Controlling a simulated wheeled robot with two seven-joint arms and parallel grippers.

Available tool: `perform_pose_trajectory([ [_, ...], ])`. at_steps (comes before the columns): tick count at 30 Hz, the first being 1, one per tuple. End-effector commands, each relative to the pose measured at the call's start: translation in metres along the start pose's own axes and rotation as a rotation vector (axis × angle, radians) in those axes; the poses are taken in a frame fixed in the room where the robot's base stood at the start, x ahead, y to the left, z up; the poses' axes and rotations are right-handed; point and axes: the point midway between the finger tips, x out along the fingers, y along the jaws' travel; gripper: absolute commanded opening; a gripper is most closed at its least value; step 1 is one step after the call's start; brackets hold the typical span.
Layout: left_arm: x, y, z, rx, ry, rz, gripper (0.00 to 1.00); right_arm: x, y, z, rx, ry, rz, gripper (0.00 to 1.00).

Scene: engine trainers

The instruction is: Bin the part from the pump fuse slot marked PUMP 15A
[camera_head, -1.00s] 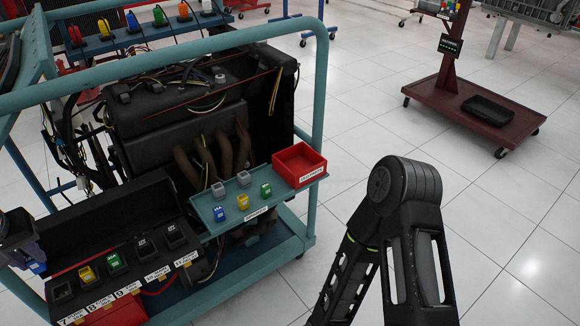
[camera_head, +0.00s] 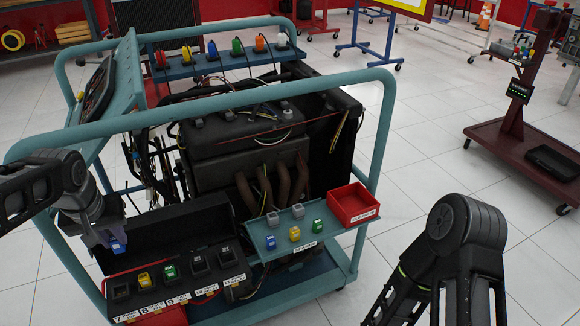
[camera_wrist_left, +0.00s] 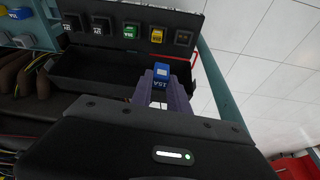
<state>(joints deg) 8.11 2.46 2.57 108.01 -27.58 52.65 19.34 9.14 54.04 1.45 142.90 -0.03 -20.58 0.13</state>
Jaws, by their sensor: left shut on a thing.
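My left gripper (camera_head: 116,240) is shut on a blue fuse (camera_head: 118,247). It holds the fuse above the left end of the black fuse box (camera_head: 165,235). The wrist view shows the blue fuse (camera_wrist_left: 161,71) between the jaws, with 15A on it. Below is a row of numbered slots, with the label text too small to read fully. The leftmost slot (camera_head: 121,291), by the 7, looks empty. A yellow fuse (camera_head: 144,281) and a green fuse (camera_head: 170,272) sit beside it. A red bin (camera_head: 353,204) stands at the right on the teal shelf. My right gripper is out of view.
The teal shelf (camera_head: 283,257) holds several spare fuses between the fuse box and the red bin. The teal frame rail (camera_head: 240,95) crosses above the engine (camera_head: 245,145). My right arm fills the lower right.

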Motion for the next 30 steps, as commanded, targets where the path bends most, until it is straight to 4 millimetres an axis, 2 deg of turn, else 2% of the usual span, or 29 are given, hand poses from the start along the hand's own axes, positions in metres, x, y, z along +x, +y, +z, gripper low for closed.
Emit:
perform_pose_trajectory([
  [1,-0.031,0.015,-0.011,0.027,0.0,0.009,0.0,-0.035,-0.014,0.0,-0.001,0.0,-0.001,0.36],
  [3,-0.051,0.034,-0.018,0.062,-0.001,0.019,0.0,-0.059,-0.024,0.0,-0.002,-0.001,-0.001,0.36],
  [9,-0.101,0.087,-0.031,0.159,-0.001,0.048,0.0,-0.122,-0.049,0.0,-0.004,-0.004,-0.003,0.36],
  [12,-0.118,0.108,-0.033,0.197,0.0,0.06,0.0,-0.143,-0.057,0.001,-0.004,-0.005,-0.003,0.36],
  [18,-0.13,0.129,-0.033,0.234,0.0,0.072,0.0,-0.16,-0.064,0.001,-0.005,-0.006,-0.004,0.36],
  [30,-0.128,0.131,-0.033,0.237,0.002,0.074,0.0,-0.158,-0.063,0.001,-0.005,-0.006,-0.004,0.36],
])
